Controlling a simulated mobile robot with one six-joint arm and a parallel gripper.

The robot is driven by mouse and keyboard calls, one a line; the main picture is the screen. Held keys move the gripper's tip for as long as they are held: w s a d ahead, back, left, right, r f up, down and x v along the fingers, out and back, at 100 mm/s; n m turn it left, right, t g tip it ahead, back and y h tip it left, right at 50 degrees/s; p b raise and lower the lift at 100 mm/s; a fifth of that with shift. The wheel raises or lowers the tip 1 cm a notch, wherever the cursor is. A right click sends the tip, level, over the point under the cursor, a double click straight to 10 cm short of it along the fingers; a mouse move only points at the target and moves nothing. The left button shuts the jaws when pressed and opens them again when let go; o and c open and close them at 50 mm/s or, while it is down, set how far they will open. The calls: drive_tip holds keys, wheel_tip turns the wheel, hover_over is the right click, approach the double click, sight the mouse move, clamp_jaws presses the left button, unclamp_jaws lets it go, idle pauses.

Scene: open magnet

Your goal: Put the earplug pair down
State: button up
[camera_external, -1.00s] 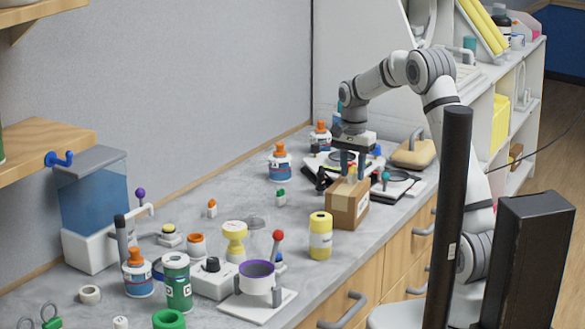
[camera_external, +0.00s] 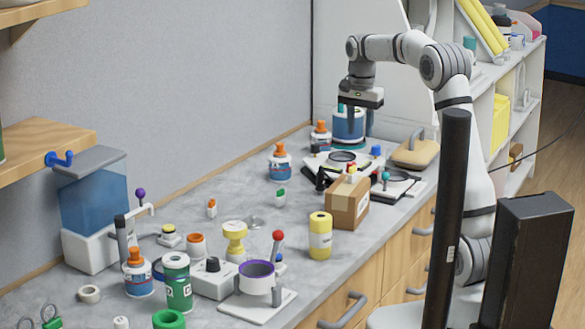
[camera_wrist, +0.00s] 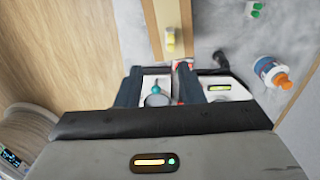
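The earplug pair appears to be the small yellow piece with a red tip (camera_external: 351,172) on top of the cardboard box (camera_external: 346,208). A yellow piece (camera_wrist: 170,40) also lies on the box top (camera_wrist: 167,13) in the wrist view. My gripper (camera_external: 355,132) is raised above and behind the box, clear of it. In the wrist view my gripper (camera_wrist: 160,75) has its two dark fingers spread apart with nothing held between them. The fine shape of the earplugs is too small to tell.
A blue jar (camera_external: 348,127) stands behind my fingers. Black-and-white devices (camera_external: 395,184) lie beside the box. A yellow cylinder (camera_external: 320,237) stands to its front left. An orange-capped bottle (camera_external: 280,164) is farther left. Bare countertop (camera_external: 235,195) shows left of the box.

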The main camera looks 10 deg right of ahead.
drive_tip(key=s+d+r+n+t, duration=0.1)
drive_tip(key=s+d+n, duration=0.4)
drive_tip(key=s, duration=0.9)
drive_tip(key=s+d+f+n+t, duration=0.1)
drive_tip(key=s+d+f, duration=0.1)
drive_tip(key=s, duration=0.6)
drive_tip(key=s+d+f+n, duration=0.2)
drive_tip(key=s+f, duration=0.3)
drive_tip(key=s, duration=0.3)
drive_tip(key=shift+t, duration=0.4)
drive_tip(key=shift+w+r, duration=0.1)
drive_tip(key=o, duration=0.5)
